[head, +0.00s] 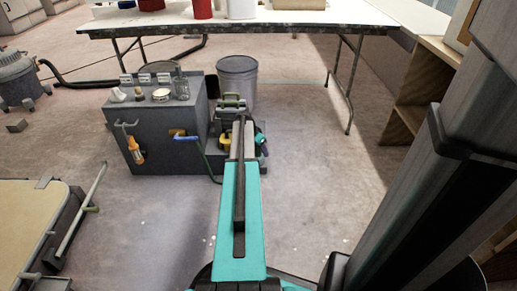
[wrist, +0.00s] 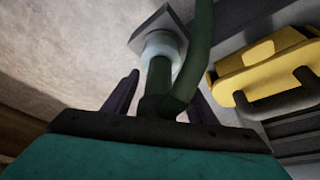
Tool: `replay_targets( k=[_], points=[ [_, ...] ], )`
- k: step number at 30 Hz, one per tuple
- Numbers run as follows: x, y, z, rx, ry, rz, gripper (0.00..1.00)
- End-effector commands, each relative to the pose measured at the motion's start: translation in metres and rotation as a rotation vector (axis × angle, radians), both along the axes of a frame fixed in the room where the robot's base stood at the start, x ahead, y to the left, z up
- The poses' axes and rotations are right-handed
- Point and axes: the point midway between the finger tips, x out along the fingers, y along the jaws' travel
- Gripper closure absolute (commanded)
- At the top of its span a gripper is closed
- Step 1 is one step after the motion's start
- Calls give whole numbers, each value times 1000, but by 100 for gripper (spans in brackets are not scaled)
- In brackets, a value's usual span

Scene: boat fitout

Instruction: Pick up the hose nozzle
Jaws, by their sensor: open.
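My gripper (head: 242,125) reaches away from me over the right end of the grey cabinet. In the wrist view its jaws (wrist: 162,82) are open, one finger on each side of a green cylindrical part (wrist: 160,75). This part has a pale blue collar and a grey square plate at its far end. A green hose (wrist: 201,45) curves beside it. I cannot tell whether this part is the hose nozzle or whether the fingers touch it. In the head view an orange tool (head: 137,152) hangs at the cabinet's left front; its kind is unclear.
The grey cabinet (head: 160,120) carries small jars and labels. A blue handle (head: 187,138) sits on its front. A yellow object (wrist: 262,65) lies close right of the jaws. A bucket (head: 237,82) and a white table (head: 330,17) stand behind. Floor (head: 310,170) to the right is clear.

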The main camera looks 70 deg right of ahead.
Motion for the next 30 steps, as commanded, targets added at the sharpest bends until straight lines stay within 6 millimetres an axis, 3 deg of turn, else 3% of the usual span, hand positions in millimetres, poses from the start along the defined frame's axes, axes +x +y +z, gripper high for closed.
replay_targets(
  k=[11, 19, 30],
  points=[
    [0, 0, 0, 0, 0, 0, 50],
    [0, 0, 0, 0, 0, -1, 94],
    [-1, 0, 4, 0, 0, -1, 94]
  ],
)
